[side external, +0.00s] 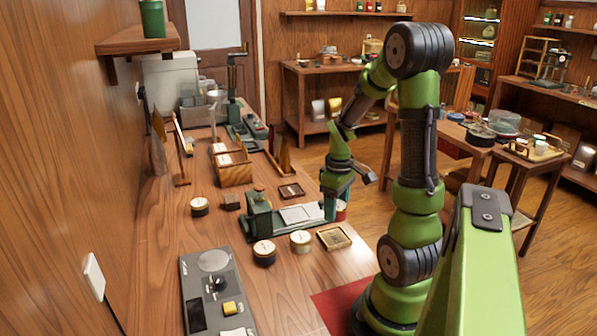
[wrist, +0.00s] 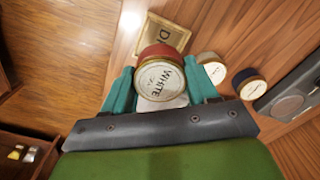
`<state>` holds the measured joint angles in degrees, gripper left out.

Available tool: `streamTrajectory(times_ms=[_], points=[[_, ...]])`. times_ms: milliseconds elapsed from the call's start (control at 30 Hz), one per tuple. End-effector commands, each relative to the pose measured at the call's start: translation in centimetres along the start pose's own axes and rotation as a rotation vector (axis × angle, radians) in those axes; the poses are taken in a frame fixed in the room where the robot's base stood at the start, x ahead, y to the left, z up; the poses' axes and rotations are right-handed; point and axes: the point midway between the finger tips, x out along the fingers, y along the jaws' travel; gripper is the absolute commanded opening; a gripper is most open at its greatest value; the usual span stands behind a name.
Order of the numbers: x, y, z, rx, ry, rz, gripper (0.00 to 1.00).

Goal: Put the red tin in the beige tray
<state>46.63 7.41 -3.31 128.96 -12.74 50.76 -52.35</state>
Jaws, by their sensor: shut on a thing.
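The red tin (wrist: 158,76) has a red side and a pale lid lettered "WHITE". My gripper (wrist: 163,92) is shut on it in the wrist view, one teal finger on each side. In the side view the red tin (side external: 341,208) shows only partly at my gripper (side external: 334,208), near the table's right edge. I cannot tell whether it is clear of the table. The beige tray (side external: 341,246) lies on the table just in front of it, with a darker lettered floor. In the wrist view the tray (wrist: 167,22) is just beyond the tin, partly hidden by it.
A beige tin (side external: 300,242) and a dark-sided tin (side external: 264,252) stand left of the tray. A green press (side external: 259,216) with a long base is behind them. A grey scale (side external: 214,290) lies at front left. A small dark tray (side external: 291,191) lies farther back.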

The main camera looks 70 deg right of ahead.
Motion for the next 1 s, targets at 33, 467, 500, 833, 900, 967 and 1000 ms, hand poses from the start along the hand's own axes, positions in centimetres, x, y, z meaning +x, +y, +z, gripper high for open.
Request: streamTrajectory(times_ms=[33, 467, 500, 833, 900, 967, 1000], points=[[1.0, 0.0, 0.1, 0.001, -0.006, -0.005, 0.27], [6.3, -0.1, 0.1, 0.001, -0.003, -0.004, 0.27], [6.6, -0.1, 0.1, 0.001, -0.002, -0.003, 0.27], [6.9, -0.1, 0.0, 0.001, 0.0, -0.001, 0.27], [7.1, -0.1, 0.0, 0.0, 0.0, -0.001, 0.27], [7.3, -0.1, 0.0, 0.0, -0.001, -0.001, 0.27], [7.4, -0.1, 0.0, -0.001, -0.001, -0.001, 0.27]])
